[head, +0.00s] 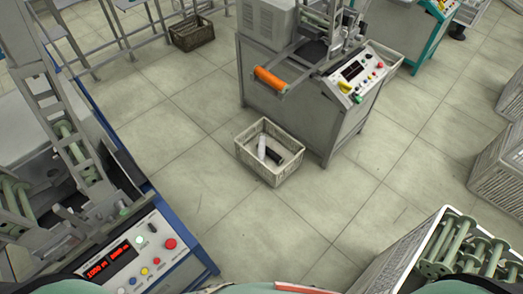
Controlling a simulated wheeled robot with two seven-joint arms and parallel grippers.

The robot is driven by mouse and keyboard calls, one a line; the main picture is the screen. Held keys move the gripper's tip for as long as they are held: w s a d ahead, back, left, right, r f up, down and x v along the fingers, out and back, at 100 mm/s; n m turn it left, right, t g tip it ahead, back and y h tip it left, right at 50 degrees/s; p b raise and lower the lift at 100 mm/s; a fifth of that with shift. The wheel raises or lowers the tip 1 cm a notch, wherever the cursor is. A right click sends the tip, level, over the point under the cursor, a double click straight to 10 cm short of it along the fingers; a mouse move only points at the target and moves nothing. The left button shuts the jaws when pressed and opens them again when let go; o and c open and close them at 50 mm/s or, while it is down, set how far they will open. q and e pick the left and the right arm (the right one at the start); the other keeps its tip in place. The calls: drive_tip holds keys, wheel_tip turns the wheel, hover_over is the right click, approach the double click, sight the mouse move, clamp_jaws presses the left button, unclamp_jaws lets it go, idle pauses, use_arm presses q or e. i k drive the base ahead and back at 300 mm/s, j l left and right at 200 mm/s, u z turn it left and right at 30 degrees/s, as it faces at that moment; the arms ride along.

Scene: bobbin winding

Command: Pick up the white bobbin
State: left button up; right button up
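A white bobbin (262,147) stands or leans inside a pale slatted crate (283,176) on the floor near the middle of the head view. A dark bobbin (276,157) lies right beside it in the same crate. At this size I cannot tell whether the two touch. Neither of my grippers can be seen in the head view, so their state is hidden.
A grey machine (292,115) with an orange roll (270,80) stands just behind the crate. A blue-edged machine with a control panel (130,262) fills the left. A crate of green spools (394,262) is at bottom right. Tiled floor (245,230) in front is clear.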

sight(260, 155)
drive_tip(key=i+z, duration=0.3)
drive_tip(key=i+l, duration=0.1)
drive_tip(key=i, duration=0.55)
drive_tip(key=i+l+u, duration=0.1)
drive_tip(key=i+u, duration=0.2)
drive_tip(key=i+l+u, duration=0.15)
drive_tip(key=u, duration=0.15)
drive_tip(key=i, duration=0.1)
